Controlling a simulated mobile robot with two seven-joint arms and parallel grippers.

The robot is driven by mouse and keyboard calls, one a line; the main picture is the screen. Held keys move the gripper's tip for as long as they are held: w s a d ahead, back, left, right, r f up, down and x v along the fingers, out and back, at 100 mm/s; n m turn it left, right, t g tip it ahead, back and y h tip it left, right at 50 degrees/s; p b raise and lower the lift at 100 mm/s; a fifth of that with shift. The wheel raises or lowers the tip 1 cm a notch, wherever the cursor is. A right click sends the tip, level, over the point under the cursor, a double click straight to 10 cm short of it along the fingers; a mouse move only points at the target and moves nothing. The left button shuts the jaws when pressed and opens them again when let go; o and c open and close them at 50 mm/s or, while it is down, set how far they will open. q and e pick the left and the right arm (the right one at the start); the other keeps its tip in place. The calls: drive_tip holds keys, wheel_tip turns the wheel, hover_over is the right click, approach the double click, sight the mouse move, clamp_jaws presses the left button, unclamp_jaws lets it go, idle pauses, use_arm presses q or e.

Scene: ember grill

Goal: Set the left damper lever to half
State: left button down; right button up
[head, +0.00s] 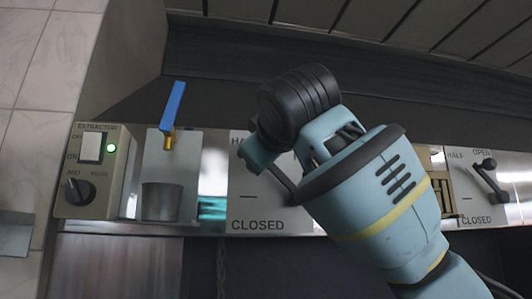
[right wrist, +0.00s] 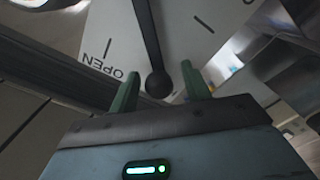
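The left damper plate (head: 252,205) carries the word CLOSED at its bottom; its upper label is mostly covered by my right arm. A short dark piece of the left damper lever (head: 285,181) shows beside the arm, slanting up and left. In the right wrist view the lever (right wrist: 147,35) ends in a dark round knob (right wrist: 158,85), lying between the OPEN mark and another mark on the plate. My right gripper (right wrist: 159,87) is open, with its green fingers on either side of the knob and gaps showing. Its fingertips are hidden in the head view. My left gripper is not in view.
A second damper plate (head: 465,207) with its own lever (head: 489,180) is at the right. At the left are an extractor switch box (head: 95,172) with a lit green light and a blue-handled tap (head: 172,105) above a metal cup (head: 161,201).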

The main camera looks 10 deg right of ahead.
drive_tip(key=s, duration=0.8)
drive_tip(key=shift+d, duration=0.15)
drive_tip(key=shift+w, duration=0.15)
idle(0.4)
